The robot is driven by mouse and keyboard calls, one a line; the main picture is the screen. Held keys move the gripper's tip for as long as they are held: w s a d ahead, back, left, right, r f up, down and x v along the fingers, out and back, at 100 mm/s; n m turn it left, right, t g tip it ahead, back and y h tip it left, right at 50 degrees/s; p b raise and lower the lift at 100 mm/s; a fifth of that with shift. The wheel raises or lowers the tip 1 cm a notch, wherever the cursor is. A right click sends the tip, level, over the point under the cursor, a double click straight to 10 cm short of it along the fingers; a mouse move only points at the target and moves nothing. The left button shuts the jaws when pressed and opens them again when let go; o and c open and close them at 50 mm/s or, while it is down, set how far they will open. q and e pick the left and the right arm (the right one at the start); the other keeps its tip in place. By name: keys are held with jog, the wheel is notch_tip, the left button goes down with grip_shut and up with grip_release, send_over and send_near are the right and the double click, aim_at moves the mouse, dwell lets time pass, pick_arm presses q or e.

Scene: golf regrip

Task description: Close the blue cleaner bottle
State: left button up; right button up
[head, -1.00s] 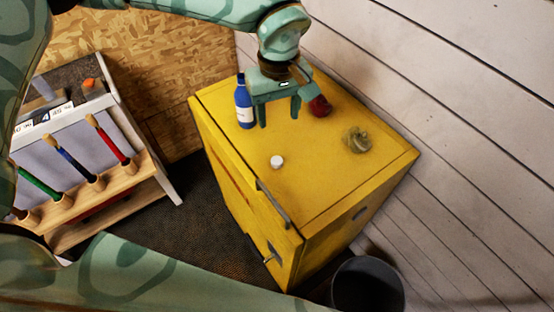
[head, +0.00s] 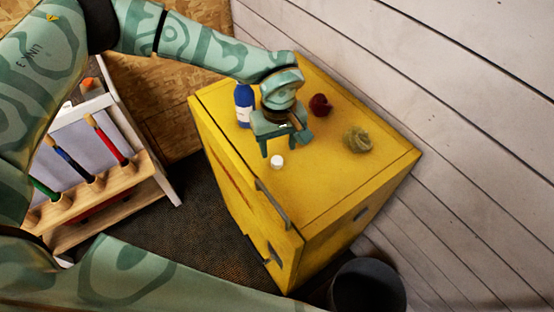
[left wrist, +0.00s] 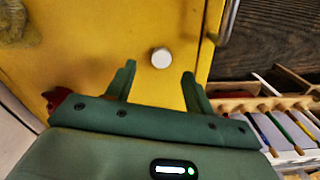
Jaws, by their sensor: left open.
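The blue cleaner bottle (head: 243,104) with a white label stands upright on the yellow cabinet (head: 335,190), near its back left edge. A small white cap (head: 277,162) lies apart from it on the cabinet top, nearer the front. My left gripper (head: 281,150) is open and empty, above the top and just behind the cap. In the left wrist view the cap (left wrist: 161,58) shows just beyond the gap between the two fingertips (left wrist: 158,70). The bottle is out of that view. My right gripper is not in view.
A dark red object (head: 320,105) and a yellowish crumpled lump (head: 357,139) sit on the cabinet top. A dark bin (head: 368,287) stands at its front right. The cabinet's front right top is clear.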

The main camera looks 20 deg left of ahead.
aim_at(276, 159)
pick_arm(q)
jog(key=f, duration=0.5)
jog(key=shift+w+a+f, duration=0.1)
jog(key=shift+a+f, duration=0.05)
jog(key=shift+a, duration=0.1)
jog(key=c, duration=1)
